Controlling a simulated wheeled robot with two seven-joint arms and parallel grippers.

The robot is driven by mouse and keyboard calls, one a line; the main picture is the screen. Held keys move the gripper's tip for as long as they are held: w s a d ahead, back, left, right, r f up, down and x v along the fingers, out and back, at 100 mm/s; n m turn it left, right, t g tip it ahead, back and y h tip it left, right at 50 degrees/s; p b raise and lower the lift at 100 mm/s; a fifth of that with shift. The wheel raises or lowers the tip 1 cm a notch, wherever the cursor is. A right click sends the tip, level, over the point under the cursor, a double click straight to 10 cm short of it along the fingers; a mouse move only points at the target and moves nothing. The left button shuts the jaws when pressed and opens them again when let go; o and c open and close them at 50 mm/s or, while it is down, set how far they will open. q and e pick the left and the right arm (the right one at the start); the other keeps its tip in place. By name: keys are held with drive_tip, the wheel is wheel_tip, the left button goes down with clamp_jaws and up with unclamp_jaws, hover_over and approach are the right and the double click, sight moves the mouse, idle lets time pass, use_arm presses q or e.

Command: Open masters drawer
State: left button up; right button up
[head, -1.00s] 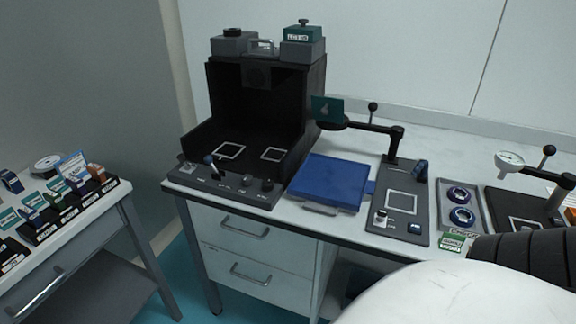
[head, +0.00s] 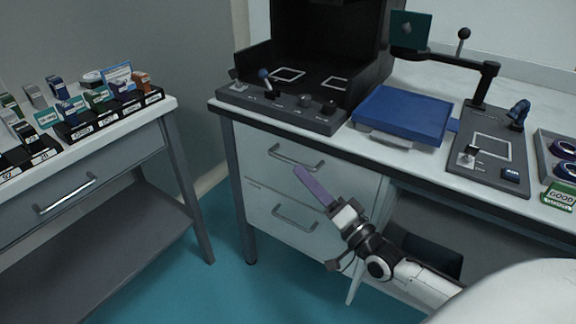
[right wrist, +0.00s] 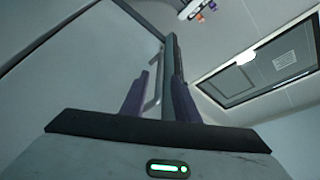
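Two pale drawers sit under the main table, an upper drawer (head: 268,157) and a lower drawer (head: 262,213), each with a metal bar handle. No label reading "masters" is legible on them. My right gripper (head: 304,176) has purple fingers and is just in front of the upper drawer, its tip by the right part of the upper handle (head: 287,160). In the right wrist view its fingers (right wrist: 158,98) stand apart, with a pale bar, apparently a handle, seen between them. Contact cannot be told. The drawers look closed. My left gripper is not in view.
A side table at left has its own drawer with a handle (head: 66,194) and carries several small labelled blocks. The main table holds a black booth (head: 250,75), a blue tray-like box (head: 402,112) and a grey plate (head: 515,180). Teal floor (head: 225,285) is clear between tables.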

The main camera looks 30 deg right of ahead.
sight(288, 160)
drive_tip(key=b+x, duration=0.1)
drive_tip(key=x, duration=0.6)
drive_tip(key=shift+w, duration=0.25)
clamp_jaws()
